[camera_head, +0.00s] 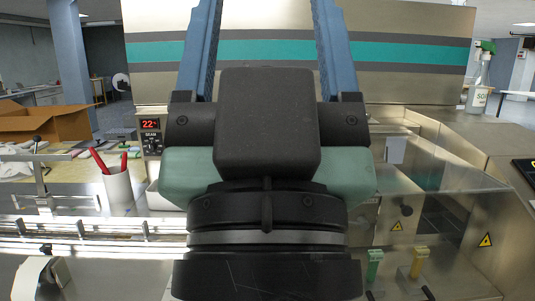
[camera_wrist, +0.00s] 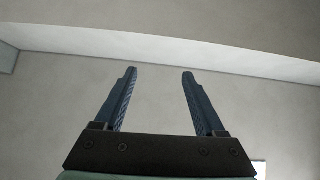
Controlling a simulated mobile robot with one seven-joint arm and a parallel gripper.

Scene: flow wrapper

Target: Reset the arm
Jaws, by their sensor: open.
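My gripper (camera_wrist: 158,72) shows in the wrist view with its two blue fingers spread wide apart and nothing between them. Behind them in that view are only a plain grey surface and a pale ledge or beam. In the head view my gripper is large and close, in the middle of the picture, with its fingers pointing up and their tips cut off by the top edge. It hides the middle of the flow wrapper (camera_head: 420,65), a metal machine with a teal stripe.
At the left are a cardboard box (camera_head: 50,118), a white cup (camera_head: 118,188) with red-handled items, and a conveyor rail (camera_head: 90,228). A red display (camera_head: 149,124) reads 22. A spray bottle (camera_head: 479,80) stands at the right. Green (camera_head: 374,264) and yellow (camera_head: 418,262) handles sit low right.

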